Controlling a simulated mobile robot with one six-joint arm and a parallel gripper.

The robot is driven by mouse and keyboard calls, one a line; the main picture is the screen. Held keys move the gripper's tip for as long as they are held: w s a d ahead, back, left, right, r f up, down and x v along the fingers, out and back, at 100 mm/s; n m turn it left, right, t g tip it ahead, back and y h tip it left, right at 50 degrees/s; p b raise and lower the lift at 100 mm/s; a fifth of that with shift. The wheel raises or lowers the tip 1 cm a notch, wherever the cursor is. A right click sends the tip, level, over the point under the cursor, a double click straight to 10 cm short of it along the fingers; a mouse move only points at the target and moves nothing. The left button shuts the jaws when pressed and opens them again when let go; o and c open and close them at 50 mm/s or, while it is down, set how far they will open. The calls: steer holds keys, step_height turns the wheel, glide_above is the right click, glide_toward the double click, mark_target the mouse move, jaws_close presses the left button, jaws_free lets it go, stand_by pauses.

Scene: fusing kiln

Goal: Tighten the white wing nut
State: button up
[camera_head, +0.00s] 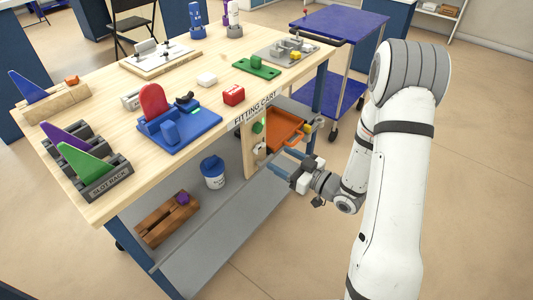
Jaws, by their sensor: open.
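A small white part (262,147), which looks like the white wing nut, sits on the upright wooden panel (250,157) below the table's front edge. It is too small for me to make out its wings or how far it is turned. A small green part (258,127) is above it on the same panel. My gripper (280,160) is open and empty, with its fingers pointing left toward the panel. The fingertips are close to the white part, just right of and below it, and appear apart from it.
An orange tray (289,120) is behind my gripper, with a yellow part (308,128) beside it. The wooden tabletop (120,103) holds racks and fixtures. A blue cart (335,22) stands behind.

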mark_target(263, 148)
steer(key=x, duration=0.6)
steer(key=shift+w+a, duration=0.15)
steer(key=shift+a, duration=0.05)
steer(key=c, duration=0.9)
steer(key=shift+a, duration=0.1)
steer(key=shift+c, duration=0.4)
